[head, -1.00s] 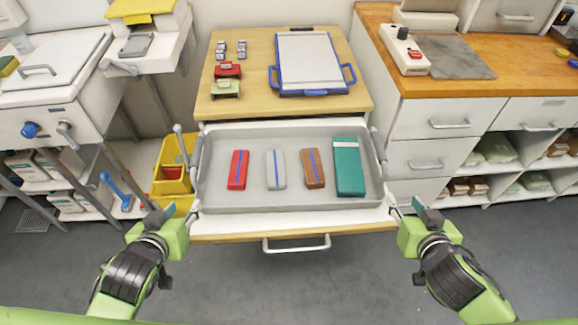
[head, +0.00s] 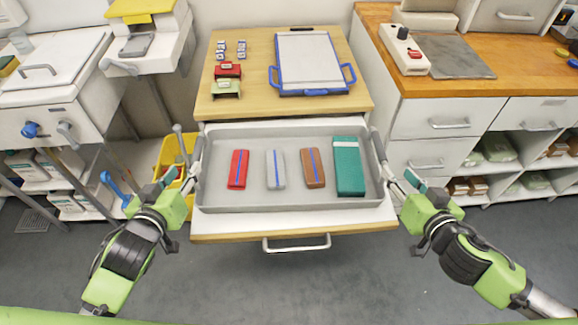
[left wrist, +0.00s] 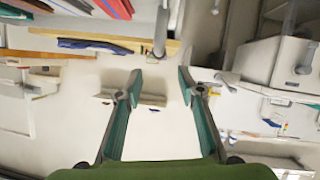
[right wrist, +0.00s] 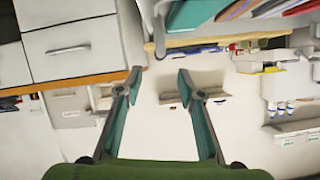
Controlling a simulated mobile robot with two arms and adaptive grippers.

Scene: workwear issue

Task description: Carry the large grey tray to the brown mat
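The large grey tray (head: 262,201) lies in the pulled-out drawer in the head view. It holds a red, a grey and a brown folded bundle with blue bands, and a larger teal one with a white band. A grey handle stands at each side end. My left gripper (head: 183,172) is open beside the left handle (head: 197,150). My right gripper (head: 398,175) is open beside the right handle (head: 378,146). Both wrist views show spread fingers with nothing between them, at the left (left wrist: 158,85) and right (right wrist: 158,85). I cannot make out a brown mat.
Behind the tray, a wooden top (head: 255,65) carries a blue-framed board (head: 309,60) and small red and green items. A yellow bin (head: 172,155) stands left of the drawer. White cabinets (head: 440,120) stand close on the right. The floor in front (head: 300,285) is clear.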

